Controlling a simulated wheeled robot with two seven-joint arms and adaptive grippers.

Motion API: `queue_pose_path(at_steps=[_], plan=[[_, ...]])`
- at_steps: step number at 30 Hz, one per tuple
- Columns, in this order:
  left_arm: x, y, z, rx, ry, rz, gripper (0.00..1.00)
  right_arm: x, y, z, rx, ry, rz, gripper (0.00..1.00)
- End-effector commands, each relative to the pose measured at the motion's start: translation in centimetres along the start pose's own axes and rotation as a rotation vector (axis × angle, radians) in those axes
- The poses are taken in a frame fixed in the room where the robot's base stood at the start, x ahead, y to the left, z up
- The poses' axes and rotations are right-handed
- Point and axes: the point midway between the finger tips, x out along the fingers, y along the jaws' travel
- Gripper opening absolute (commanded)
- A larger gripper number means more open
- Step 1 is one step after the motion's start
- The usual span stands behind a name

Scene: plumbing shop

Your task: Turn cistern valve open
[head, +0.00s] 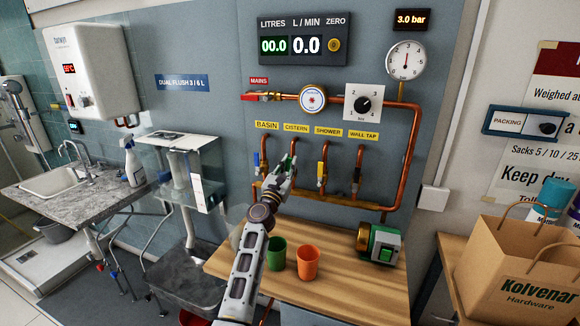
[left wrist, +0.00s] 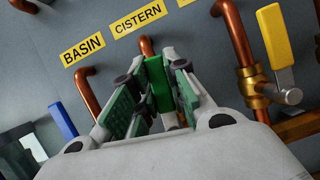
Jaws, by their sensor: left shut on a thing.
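The cistern valve is on the second copper branch pipe, under the yellow CISTERN label (head: 296,128). Its green lever (left wrist: 158,82) shows between the fingers of my left gripper (left wrist: 150,88) in the left wrist view. The left gripper (head: 284,164) is shut on this lever, and its arm reaches up from the bottom of the head view. The valve body is hidden behind the gripper. The lever appears roughly upright in the wrist view, but I cannot tell its exact angle to the pipe. My right gripper is in no view.
A blue basin lever (head: 256,160) is just left, and a yellow shower lever (head: 320,170) just right of the gripper. A wooden bench (head: 335,290) below holds a green cup (head: 276,254), an orange cup (head: 308,262) and a pump (head: 380,243). The flow display (head: 304,38) reads 0.0.

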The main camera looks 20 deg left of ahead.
Motion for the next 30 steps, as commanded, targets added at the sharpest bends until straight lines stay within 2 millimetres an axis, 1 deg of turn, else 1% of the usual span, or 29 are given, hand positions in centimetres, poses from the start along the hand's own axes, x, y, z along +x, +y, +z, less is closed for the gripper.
queue_pose_path(at_steps=[3,7,8,12,19,22,30], plan=[[-0.1,0.0,-0.2,0.0,0.003,0.0,0.0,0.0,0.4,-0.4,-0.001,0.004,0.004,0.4],[-0.1,0.0,-0.2,0.0,0.003,0.0,0.0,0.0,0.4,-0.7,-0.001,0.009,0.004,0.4],[-0.1,0.0,-0.2,0.0,0.003,0.0,0.2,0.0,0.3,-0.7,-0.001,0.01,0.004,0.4],[-0.1,0.0,-0.1,0.001,0.002,0.0,0.38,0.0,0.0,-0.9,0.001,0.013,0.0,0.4],[0.0,0.0,-0.1,0.001,0.001,-0.001,0.38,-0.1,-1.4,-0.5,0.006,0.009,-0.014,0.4],[0.0,0.0,-0.1,0.001,0.001,-0.001,0.38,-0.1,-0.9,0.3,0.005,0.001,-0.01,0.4],[-0.8,0.0,-0.1,0.002,0.001,-0.001,0.38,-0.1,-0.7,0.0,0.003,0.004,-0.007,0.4]])
